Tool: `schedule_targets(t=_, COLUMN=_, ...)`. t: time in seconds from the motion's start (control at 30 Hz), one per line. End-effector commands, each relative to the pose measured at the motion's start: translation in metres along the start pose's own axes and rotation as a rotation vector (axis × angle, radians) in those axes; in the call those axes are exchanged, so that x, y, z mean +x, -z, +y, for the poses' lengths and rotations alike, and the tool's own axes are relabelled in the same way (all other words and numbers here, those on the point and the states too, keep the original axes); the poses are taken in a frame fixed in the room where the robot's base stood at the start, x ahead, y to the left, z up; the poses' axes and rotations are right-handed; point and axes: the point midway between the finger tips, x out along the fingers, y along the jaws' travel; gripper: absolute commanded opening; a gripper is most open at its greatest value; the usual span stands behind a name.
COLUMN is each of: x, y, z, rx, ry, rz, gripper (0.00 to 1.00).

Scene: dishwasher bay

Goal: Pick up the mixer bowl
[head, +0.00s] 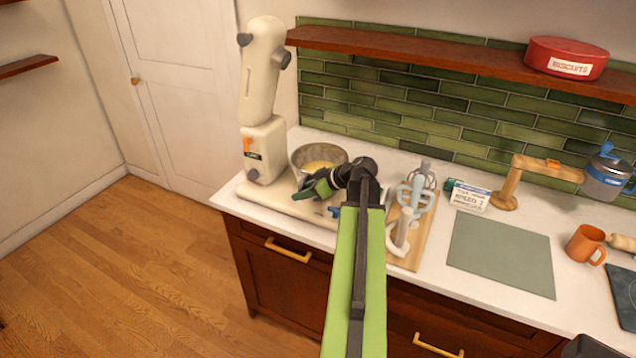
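The mixer bowl (298,158) is a grey metal bowl with yellowish contents. It sits upright on the base of the cream stand mixer (264,145), whose head is tilted up. My green and black gripper (305,190) is at the near side of the bowl, low by its front right, and covers part of its lower wall. I cannot tell whether the gripper touches the bowl or whether its fingers are open.
A wooden board (412,258) with mixer attachments (408,215) lies right of my arm. Behind are a small sign (468,196) and a wooden stand (508,200). A grey-green mat (500,255) and an orange mug (584,243) are farther right. A shelf (430,60) overhangs the back.

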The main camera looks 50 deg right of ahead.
Motion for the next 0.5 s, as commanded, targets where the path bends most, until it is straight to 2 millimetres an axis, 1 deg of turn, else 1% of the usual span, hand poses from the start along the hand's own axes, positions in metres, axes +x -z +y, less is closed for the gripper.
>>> schedule_targets(t=0.03, x=0.0128, y=-0.0046, z=0.0007, rx=-0.001, ry=0.001, rz=0.0, gripper=0.4)
schedule_targets(t=0.1, x=0.0177, y=-0.0024, z=0.0005, rx=-0.001, ry=0.0, rz=0.0, gripper=0.4)
schedule_targets(t=0.27, x=0.0162, y=0.0, z=0.0001, rx=0.0, ry=-0.001, rz=0.0, gripper=0.4)
schedule_targets(t=0.3, x=0.0161, y=0.0, z=0.0001, rx=0.0, ry=-0.001, rz=0.0, gripper=0.38)
schedule_targets(t=0.5, x=0.016, y=0.0, z=0.0, rx=-0.001, ry=0.0, rz=0.0, gripper=0.12)
